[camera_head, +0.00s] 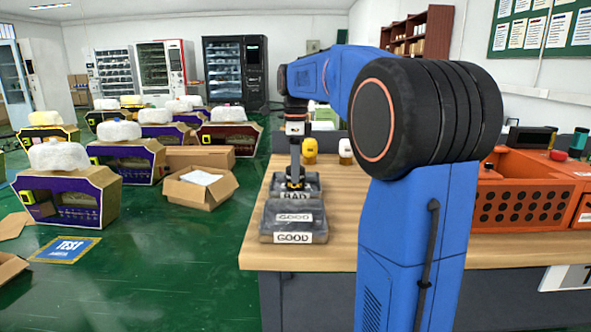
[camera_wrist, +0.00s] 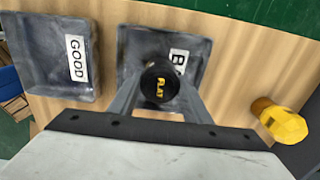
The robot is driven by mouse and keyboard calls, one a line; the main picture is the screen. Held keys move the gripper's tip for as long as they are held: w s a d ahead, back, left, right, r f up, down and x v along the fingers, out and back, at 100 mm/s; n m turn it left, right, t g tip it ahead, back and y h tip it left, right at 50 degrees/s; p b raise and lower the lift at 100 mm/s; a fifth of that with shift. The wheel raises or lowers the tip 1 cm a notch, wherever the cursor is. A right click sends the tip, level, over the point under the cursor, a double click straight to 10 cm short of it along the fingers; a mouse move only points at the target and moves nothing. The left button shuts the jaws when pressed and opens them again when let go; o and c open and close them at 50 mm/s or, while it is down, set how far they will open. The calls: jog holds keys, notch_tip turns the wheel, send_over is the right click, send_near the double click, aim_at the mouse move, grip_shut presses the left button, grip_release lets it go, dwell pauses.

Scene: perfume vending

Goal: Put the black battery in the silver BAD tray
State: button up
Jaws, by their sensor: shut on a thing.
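My gripper (camera_head: 295,184) is shut on the black battery, pointing down over the BAD tray. In the wrist view the battery (camera_wrist: 158,84) shows its round dark end with yellow "FLAT" lettering between the two fingers of my gripper (camera_wrist: 160,92). The silver-grey BAD tray (camera_head: 311,191) stands on the wooden table, behind the GOOD tray in the head view. In the wrist view the BAD tray (camera_wrist: 198,60) lies beneath the battery, its label partly covered. Whether the battery touches the tray floor I cannot tell.
The GOOD tray (camera_head: 268,222) sits at the table's near left edge; it also shows in the wrist view (camera_wrist: 35,76). A yellow battery-like object (camera_wrist: 283,121) stands right of the BAD tray. An orange crate (camera_head: 515,197) is at the right. Cardboard boxes lie on the green floor.

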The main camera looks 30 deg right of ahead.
jog(key=shift+f, duration=0.1)
jog(key=o, duration=1.4)
jog(key=shift+c, duration=0.2)
notch_tip(320, 180, up, 12)
